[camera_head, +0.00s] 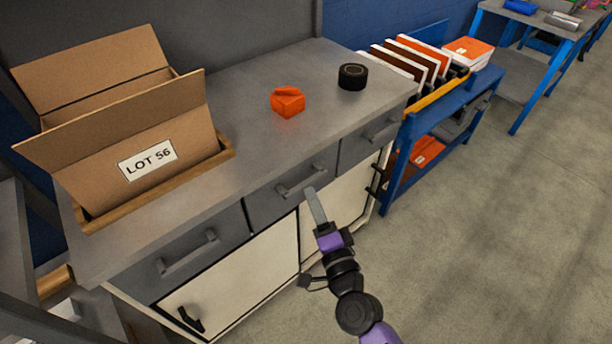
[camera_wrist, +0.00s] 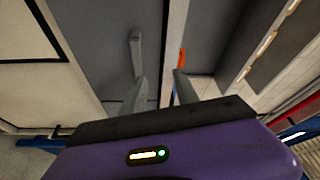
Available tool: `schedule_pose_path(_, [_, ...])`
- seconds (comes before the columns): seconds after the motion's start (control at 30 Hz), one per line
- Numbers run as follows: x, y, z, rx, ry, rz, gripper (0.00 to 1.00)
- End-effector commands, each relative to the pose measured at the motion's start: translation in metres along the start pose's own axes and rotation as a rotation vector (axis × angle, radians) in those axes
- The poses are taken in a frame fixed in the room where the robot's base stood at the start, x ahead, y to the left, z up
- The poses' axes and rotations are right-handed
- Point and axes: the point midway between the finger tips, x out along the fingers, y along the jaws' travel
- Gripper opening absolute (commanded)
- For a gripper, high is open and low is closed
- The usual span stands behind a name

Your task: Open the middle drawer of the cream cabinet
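The cabinet (camera_head: 250,282) has cream doors and a row of grey drawers under a grey top. The middle drawer (camera_head: 265,205) is shut, with a grey bar handle (camera_head: 300,180). My gripper (camera_head: 313,192) is in front of the middle drawer, near the right end of its handle. In the wrist view, my gripper's two fingers (camera_wrist: 160,88) are apart with nothing visible held between them. The drawer handle (camera_wrist: 136,52) appears just beyond the left finger. I cannot tell whether they touch.
The left drawer (camera_head: 160,278) and right drawer (camera_head: 360,145) are shut. On top are an open carton (camera_head: 115,140) marked LOT 56, an orange block (camera_head: 288,103) and a black roll (camera_head: 353,77). A blue rack (camera_head: 400,165) stands right. Floor (camera_head: 480,240) in front is clear.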

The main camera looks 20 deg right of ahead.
Motion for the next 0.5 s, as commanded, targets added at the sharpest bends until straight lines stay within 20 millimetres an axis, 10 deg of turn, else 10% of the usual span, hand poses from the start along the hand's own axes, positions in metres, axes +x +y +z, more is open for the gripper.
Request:
schedule_pose_path(0.17, [0.003,0.037,0.005,0.2,0.009,0.077,0.36])
schedule_pose_path(0.5, [0.033,0.04,0.005,0.26,0.014,0.079,0.36])
